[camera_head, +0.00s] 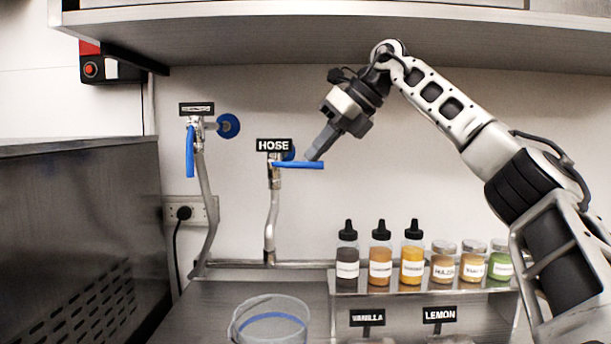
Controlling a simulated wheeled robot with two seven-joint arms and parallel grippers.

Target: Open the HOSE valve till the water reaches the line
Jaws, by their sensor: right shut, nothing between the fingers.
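The HOSE valve has a black label reading HOSE (273,145) and a blue lever handle (299,165) that lies horizontal, pointing right, across its upright pipe (271,220). My right gripper (312,157) is shut and empty, its fingertips at or just above the blue handle; I cannot tell whether they touch. A clear bucket (238,330) stands at the bottom of the view with a blue line (272,317) around it. The water level inside cannot be made out. My left gripper is out of view.
A second valve (190,150) at left has its blue handle hanging down. Several bottles and jars (380,262) stand on a rack at right, with VANILLA (367,317) and LEMON (440,315) signs below. A shelf (300,30) overhangs above. A metal cabinet (80,230) is at left.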

